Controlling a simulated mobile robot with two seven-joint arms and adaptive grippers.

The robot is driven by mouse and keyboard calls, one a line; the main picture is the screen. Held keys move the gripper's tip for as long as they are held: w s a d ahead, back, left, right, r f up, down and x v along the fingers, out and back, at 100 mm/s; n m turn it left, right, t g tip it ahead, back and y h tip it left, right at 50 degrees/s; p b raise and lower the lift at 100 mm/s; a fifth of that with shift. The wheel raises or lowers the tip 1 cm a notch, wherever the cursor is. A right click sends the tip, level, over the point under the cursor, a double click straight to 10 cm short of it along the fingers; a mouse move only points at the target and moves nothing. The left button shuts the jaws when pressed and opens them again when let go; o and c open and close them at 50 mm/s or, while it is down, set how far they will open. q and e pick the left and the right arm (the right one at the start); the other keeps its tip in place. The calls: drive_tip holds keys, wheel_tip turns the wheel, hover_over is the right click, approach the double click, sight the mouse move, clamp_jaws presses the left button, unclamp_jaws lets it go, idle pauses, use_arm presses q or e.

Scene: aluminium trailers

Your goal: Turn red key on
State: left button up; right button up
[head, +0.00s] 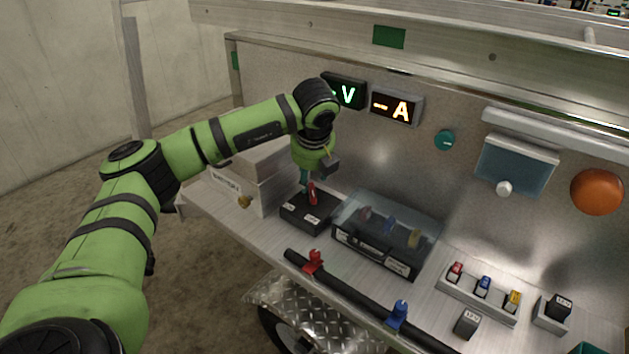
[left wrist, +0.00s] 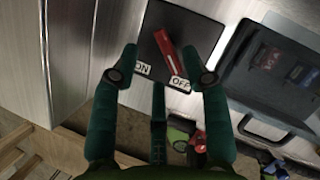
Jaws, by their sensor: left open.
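The red key (head: 312,194) stands on a small black box (head: 300,213) on the metal shelf. In the left wrist view the key (left wrist: 170,52) lies slantwise across the black box (left wrist: 148,32), its near end beside the OFF label (left wrist: 180,84). The ON label (left wrist: 142,68) is to its left. My left gripper (left wrist: 160,77) is open, one finger on each side of the key, with nothing held. In the head view my left gripper (head: 308,178) is above the box and partly hides the key. I cannot tell whether a finger touches it. My right gripper is not in view.
A clear-covered case (head: 385,232) stands just right of the black box. White boxes (head: 268,185) stand to its left. A black bar (head: 355,298) with red and blue clamps runs along the front edge. The V display (head: 347,93) and A display (head: 396,107) are on the wall behind.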

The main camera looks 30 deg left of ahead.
sight(310, 187)
use_arm(q)
drive_tip(key=shift+x, duration=2.4)
clamp_jaws()
